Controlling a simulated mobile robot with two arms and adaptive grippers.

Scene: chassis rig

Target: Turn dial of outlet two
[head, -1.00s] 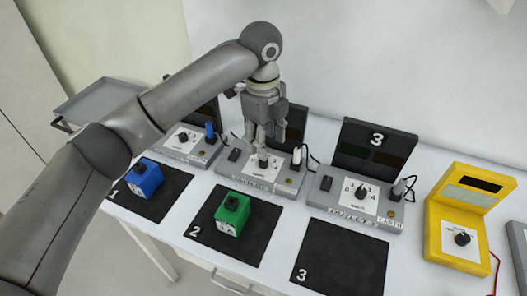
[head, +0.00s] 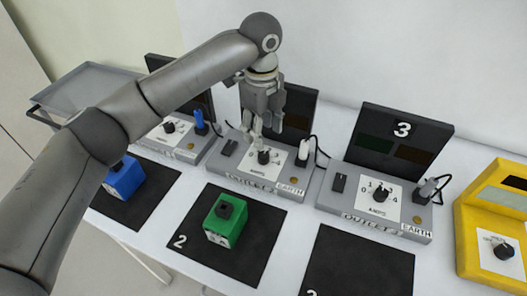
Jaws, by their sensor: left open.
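Outlet two (head: 233,180) is the grey box in the middle of the table, with a dark upright panel behind it. Its black dial (head: 264,157) sits on a white scale plate, and I cannot read its setting clearly. My left gripper (head: 266,134) points down just above and behind the dial, its fingers open. Whether a fingertip touches the dial cannot be told. The gripper hides part of the panel. My right gripper is not in view.
A white plug (head: 303,153) stands close right of the dial, a black switch (head: 229,147) to its left. Outlet three (head: 349,207) is to the right. A green block (head: 225,220) sits on the mat in front, a blue block (head: 124,178) further left. A yellow device (head: 470,235) is at right.

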